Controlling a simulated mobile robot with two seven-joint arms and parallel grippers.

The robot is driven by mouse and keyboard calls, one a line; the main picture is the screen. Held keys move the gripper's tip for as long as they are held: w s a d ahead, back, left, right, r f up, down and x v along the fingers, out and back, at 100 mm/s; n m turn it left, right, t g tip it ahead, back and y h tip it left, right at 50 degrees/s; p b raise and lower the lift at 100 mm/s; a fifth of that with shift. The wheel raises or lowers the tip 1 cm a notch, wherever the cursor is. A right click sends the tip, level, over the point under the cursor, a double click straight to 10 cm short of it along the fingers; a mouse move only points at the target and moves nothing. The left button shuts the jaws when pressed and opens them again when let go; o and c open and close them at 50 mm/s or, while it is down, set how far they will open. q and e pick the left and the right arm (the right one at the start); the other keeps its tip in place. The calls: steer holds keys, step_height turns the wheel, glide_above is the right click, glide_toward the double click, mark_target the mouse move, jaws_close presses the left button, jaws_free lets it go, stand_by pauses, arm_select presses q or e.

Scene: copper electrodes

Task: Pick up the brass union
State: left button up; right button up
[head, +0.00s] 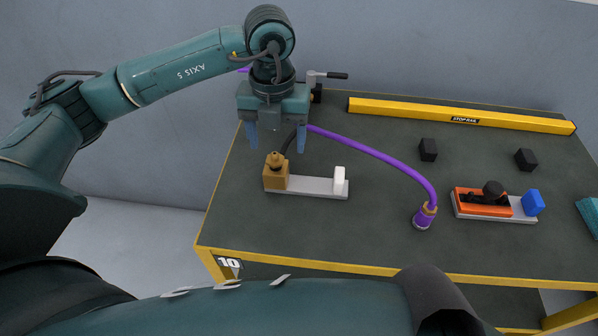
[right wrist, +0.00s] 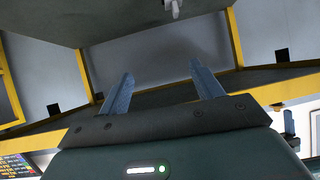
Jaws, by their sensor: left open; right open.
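A brass-coloured fitting (head: 427,211) sits at the near end of the purple hose (head: 375,157), on the table right of centre, with a purple base under it. A second brass-coloured piece, a block with a stepped top (head: 276,178), stands on the left end of a pale plate. I cannot tell for certain which is the union. My left gripper (head: 276,140) is open, pointing down above the brass block, its two blue fingers apart and empty. My right gripper (right wrist: 161,70) is open and empty in the right wrist view; it does not show in the head view.
A white block (head: 340,178) stands on the pale plate's right end. An orange device (head: 484,205) and a blue block (head: 533,203) share a tray at right. Two black blocks stand behind them. A yellow stop rail (head: 460,111) lines the back. The table's (head: 330,230) front middle is clear.

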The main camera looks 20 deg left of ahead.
mark_target(275, 161)
arm_select(q)
step_height(275, 161, down, 3)
steer(key=shift+f, duration=0.1)
steer(key=shift+s+a+f+p, duration=0.15)
steer(key=shift+f+p, duration=0.1)
steer(key=shift+f, duration=0.65)
steer(key=shift+s+d+f+p, duration=0.1)
steer(key=shift+f+p, duration=0.1)
steer(key=shift+f, duration=0.65)
steer(key=shift+s+a+f+p, duration=0.15)
steer(key=shift+f+p, duration=0.1)
steer(key=shift+f, duration=0.65)
steer(key=shift+c, duration=0.5)
steer(key=c, duration=1.4)
